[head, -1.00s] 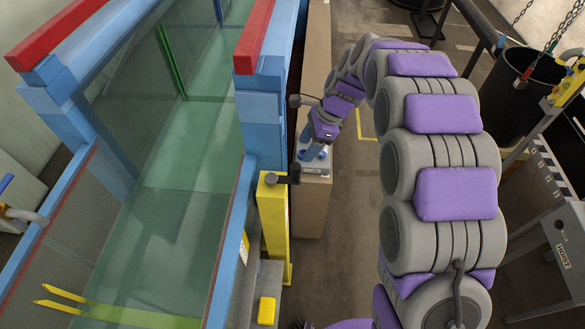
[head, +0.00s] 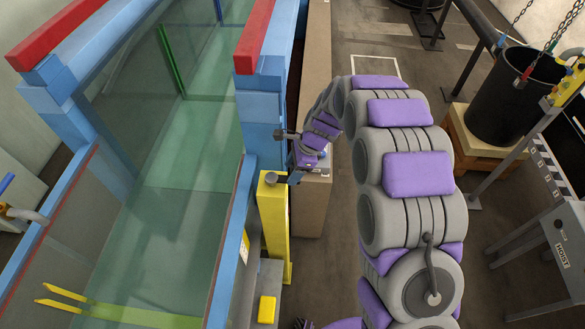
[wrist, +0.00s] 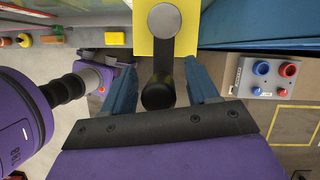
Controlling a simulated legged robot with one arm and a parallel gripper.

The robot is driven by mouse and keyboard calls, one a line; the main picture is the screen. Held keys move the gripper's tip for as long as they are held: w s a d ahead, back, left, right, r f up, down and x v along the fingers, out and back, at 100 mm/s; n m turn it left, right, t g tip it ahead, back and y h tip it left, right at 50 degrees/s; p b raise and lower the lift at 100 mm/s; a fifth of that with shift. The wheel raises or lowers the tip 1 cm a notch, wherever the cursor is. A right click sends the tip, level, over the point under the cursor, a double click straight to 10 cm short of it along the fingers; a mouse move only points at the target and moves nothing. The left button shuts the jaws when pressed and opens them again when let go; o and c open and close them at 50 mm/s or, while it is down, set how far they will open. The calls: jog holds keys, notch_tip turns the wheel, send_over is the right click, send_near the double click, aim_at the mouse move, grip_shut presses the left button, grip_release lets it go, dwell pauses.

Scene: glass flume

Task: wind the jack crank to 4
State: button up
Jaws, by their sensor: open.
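The jack is a yellow post (head: 272,225) beside the flume's near right side. In the wrist view my gripper (wrist: 161,88) is open, with one blue finger on each side of the knob and a visible gap at both sides. In the head view my gripper (head: 294,173) is at the right of the post top, and it mostly hides the knob. I cannot read any number for the crank setting.
A control box (wrist: 264,78) with blue and red knobs is right of the crank in the wrist view. The glass flume (head: 165,215) with blue frame stands left. A yellow block (head: 267,309) lies near the post's foot. A black tub (head: 512,95) and hoist stand right.

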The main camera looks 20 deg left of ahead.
jog(key=shift+c, duration=0.3)
grip_shut()
